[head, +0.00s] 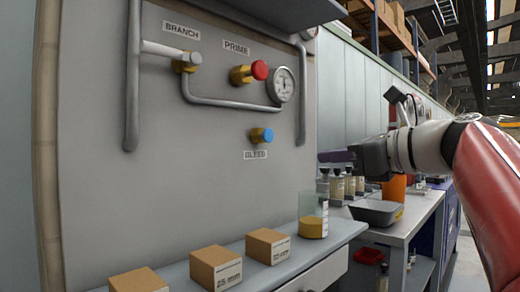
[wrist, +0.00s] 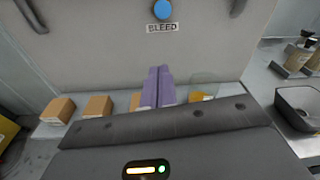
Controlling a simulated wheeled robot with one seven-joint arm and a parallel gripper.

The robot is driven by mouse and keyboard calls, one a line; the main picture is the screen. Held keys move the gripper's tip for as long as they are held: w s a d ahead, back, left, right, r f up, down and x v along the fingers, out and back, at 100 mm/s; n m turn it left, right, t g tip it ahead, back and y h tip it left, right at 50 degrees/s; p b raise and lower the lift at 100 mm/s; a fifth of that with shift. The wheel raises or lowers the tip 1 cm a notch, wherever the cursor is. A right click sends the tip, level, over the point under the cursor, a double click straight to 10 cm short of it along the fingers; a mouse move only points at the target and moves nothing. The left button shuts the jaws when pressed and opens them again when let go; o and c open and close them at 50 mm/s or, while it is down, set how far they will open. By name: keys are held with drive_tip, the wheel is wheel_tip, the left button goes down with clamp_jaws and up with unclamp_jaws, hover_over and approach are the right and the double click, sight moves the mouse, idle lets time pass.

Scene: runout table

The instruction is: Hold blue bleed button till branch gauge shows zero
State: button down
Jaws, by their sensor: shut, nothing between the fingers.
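The blue bleed button (head: 263,135) sits on a brass fitting on the grey panel, above the BLEED label. It also shows at the top of the wrist view (wrist: 162,9). The round branch gauge (head: 281,84) is above and to the right of the button; its needle is too small to read. My gripper (head: 322,157) is to the right of the button in the head view, apart from it. In the wrist view its purple fingers (wrist: 158,74) are together and empty, pointing toward the panel below the BLEED label. Nothing hides the button.
A red PRIME button (head: 259,70) and a BRANCH valve (head: 188,61) are on the panel with grey pipes. Cardboard boxes (head: 215,268) and a clear container (head: 312,214) stand on the shelf below. A grey tray (head: 376,212) and bottles stand on the bench at right.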

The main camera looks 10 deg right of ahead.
sight(269, 136)
drive_tip(key=shift+w+d+r+m+t+y, duration=0.1)
drive_tip(key=shift+d+r+m+y, duration=0.15)
drive_tip(key=shift+r, duration=0.35)
drive_tip(key=shift+w+d+r+m+t+y, duration=0.15)
drive_tip(key=shift+r+m, duration=0.15)
drive_tip(key=shift+r, duration=0.35)
drive_tip(key=shift+s+d+r+m+t+y, duration=0.15)
drive_tip(key=shift+r+m+y, duration=0.1)
drive_tip(key=shift+r, duration=0.35)
drive_tip(key=shift+w, duration=0.15)
drive_tip(key=x, duration=1.4)
drive_tip(key=shift+f, duration=0.1)
